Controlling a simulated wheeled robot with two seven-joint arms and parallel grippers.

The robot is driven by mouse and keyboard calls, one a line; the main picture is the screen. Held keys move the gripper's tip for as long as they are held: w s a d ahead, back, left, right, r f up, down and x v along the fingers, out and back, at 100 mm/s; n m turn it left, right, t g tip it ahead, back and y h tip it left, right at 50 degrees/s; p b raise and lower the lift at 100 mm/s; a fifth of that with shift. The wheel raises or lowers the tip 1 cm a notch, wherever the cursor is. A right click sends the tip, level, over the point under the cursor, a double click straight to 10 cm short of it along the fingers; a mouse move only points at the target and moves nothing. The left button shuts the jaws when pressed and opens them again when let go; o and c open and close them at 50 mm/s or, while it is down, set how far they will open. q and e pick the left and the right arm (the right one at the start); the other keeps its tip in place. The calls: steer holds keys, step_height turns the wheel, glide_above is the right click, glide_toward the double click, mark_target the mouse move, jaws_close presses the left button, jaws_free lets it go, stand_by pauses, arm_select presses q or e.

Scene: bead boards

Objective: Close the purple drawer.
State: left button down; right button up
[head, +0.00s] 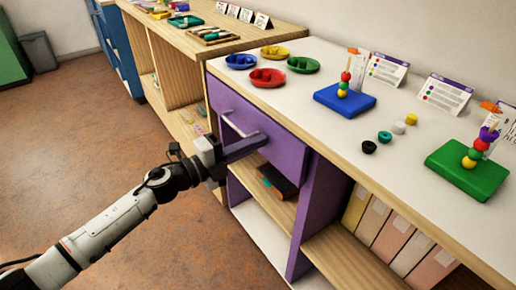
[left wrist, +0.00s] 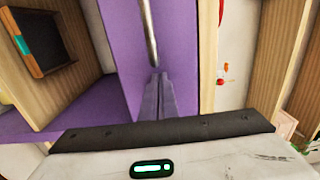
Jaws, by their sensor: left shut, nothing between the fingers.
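The purple drawer (head: 222,97) sits under the white counter top, and its front looks close to flush with the cabinet; I cannot tell whether a small gap remains. A silver bar handle (head: 236,127) is on its front. In the left wrist view, the shut fingers (left wrist: 157,85) point at the purple front (left wrist: 112,25), close by the handle (left wrist: 149,35). Whether they touch it is unclear. My right gripper is not in view.
On the white counter top (head: 330,130) stand coloured bowls (head: 268,77), a blue bead board (head: 345,99) and a green bead board (head: 468,170). Below the drawer, a dark box (head: 279,181) lies on an open shelf. The floor (head: 100,130) at left is clear.

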arm_select(q)
steer(key=shift+w+d+r, duration=0.15)
steer(key=shift+w+d, duration=0.2)
steer(key=shift+d, duration=0.1)
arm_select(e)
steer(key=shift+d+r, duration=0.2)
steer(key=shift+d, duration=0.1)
arm_select(q)
steer(key=shift+d+r, duration=0.15)
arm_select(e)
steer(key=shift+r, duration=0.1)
